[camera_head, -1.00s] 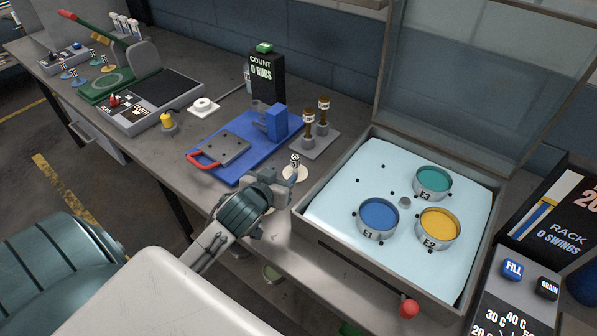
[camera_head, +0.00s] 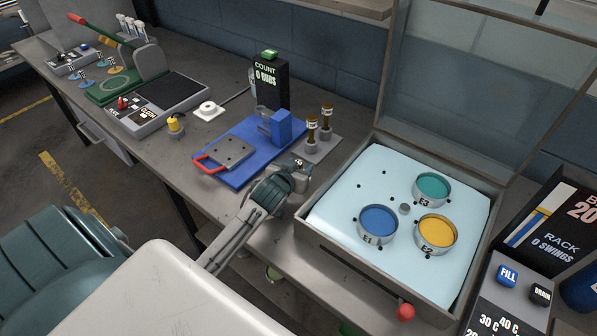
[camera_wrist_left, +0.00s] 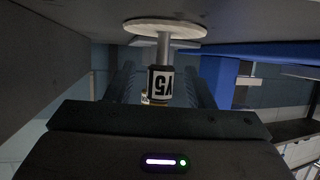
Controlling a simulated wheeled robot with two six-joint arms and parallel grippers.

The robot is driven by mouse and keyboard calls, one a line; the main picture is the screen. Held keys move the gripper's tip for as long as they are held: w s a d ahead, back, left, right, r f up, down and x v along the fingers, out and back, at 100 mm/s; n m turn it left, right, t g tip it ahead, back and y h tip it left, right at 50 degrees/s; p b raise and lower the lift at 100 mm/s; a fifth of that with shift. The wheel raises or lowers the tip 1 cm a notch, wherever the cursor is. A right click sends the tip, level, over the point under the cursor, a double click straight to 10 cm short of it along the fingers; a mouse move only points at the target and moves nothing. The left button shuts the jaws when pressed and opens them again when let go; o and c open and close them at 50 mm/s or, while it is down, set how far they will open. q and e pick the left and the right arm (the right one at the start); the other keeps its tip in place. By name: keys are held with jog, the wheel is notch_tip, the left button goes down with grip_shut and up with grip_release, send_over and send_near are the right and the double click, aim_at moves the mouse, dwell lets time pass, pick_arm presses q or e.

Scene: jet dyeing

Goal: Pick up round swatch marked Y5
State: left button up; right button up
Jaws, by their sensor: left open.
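The round swatch marked Y5 shows in the left wrist view as a pale disc (camera_wrist_left: 165,27) with a grey stem and a black-and-white tag (camera_wrist_left: 160,83) reading Y5, upside down in that picture. My left gripper (camera_wrist_left: 163,90) is open, with one finger on each side of the tag; I cannot tell whether either touches it. In the head view my left gripper (camera_head: 298,176) is at the bench's front part, between the blue board and the bath. It hides most of the swatch there.
The blue board (camera_head: 233,178) with a red handle lies left of the gripper. A small grey stand (camera_head: 322,149) with two brown-topped posts is just behind. The bath (camera_head: 330,247) with several dye cups is close on the right.

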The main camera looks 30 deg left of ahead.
pick_arm(q)
grip_shut()
jog(key=shift+r, duration=0.1)
